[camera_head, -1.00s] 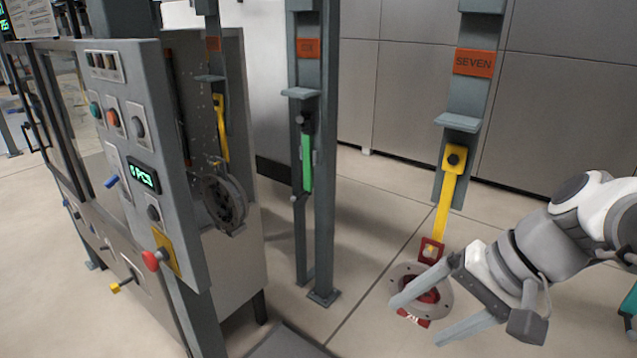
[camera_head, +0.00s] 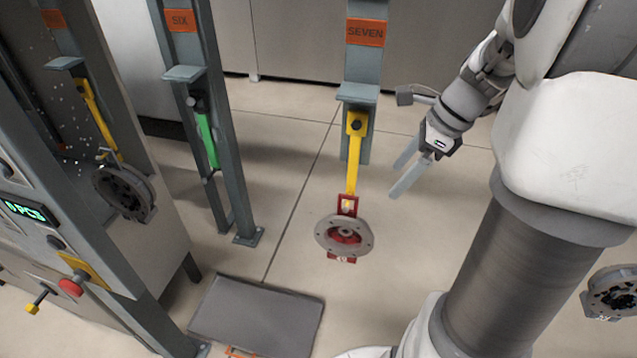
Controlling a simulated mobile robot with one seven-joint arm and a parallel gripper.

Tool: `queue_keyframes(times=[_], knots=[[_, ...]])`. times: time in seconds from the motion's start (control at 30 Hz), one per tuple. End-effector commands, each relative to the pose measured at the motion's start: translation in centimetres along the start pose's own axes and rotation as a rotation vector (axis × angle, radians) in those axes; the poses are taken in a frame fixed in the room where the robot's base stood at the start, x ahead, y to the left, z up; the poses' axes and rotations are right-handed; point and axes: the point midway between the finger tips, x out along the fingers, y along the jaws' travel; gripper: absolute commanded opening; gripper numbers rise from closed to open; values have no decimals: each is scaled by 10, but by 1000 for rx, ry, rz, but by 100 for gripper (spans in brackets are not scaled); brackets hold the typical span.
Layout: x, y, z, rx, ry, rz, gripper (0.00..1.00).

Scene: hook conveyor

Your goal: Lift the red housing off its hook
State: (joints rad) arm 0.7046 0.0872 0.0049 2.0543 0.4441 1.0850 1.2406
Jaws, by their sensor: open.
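The red housing (camera_head: 345,238), a red part with a round grey flange, hangs at the lower end of the yellow hook (camera_head: 354,160). The hook hangs below the orange sign reading SEVEN (camera_head: 365,32). A red bracket at the housing's top meets the hook's tip. My gripper (camera_head: 398,178) is open and empty, to the right of the hook and higher in the picture than the housing, its fingers pointing down and left. It appears apart from both.
Left stands a post marked SIX (camera_head: 181,20) with a green hanger (camera_head: 207,140). Further left, a dark round part (camera_head: 125,193) hangs on another yellow hook beside a control panel (camera_head: 40,235). A dark grey mat (camera_head: 256,318) lies on the floor. Another round part (camera_head: 612,293) shows at the right edge.

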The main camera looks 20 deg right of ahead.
Motion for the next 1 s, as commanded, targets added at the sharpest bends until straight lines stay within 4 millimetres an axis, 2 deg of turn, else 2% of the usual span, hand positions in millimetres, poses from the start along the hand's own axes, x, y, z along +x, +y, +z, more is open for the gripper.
queue_keyframes(times=[0.4,0.53,0.77,1.0], knots=[[89,2,-1,1,-2,7,85],[106,2,-1,-1,-1,5,85],[119,1,-2,0,-1,4,85],[150,0,-8,0,-1,6,85]])
